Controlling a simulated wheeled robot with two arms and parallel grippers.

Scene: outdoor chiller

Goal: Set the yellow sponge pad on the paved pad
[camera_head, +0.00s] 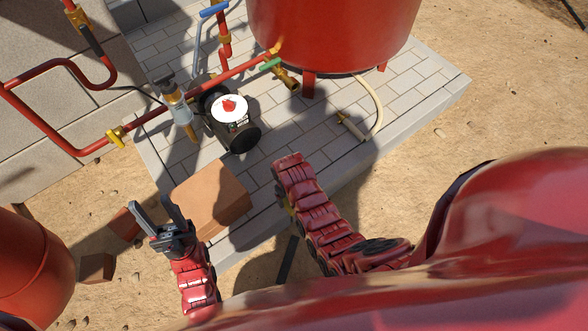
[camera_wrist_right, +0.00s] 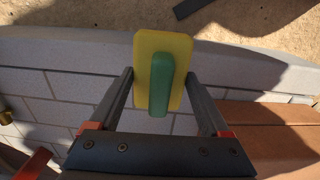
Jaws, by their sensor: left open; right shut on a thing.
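The yellow sponge pad (camera_wrist_right: 181,58) has a green grip bar (camera_wrist_right: 159,83) on it. My right gripper (camera_wrist_right: 160,78) is shut on it, one finger along each side. The paved pad (camera_head: 408,103) of pale bricks with a grey kerb lies below; in the right wrist view its bricks (camera_wrist_right: 52,112) show under the sponge. Whether the sponge touches the bricks cannot be told. In the head view my right arm hides most of its gripper and the sponge. My left gripper (camera_head: 159,214) is open and empty, left of the brown block.
A brown block (camera_head: 212,198) lies on the pad's near left part. A dark pump (camera_head: 238,137), red pipes (camera_head: 62,131) and a big red tank (camera_head: 335,35) stand farther back. A pale hose (camera_head: 377,110) curves beside the tank. Sand lies right of the pad.

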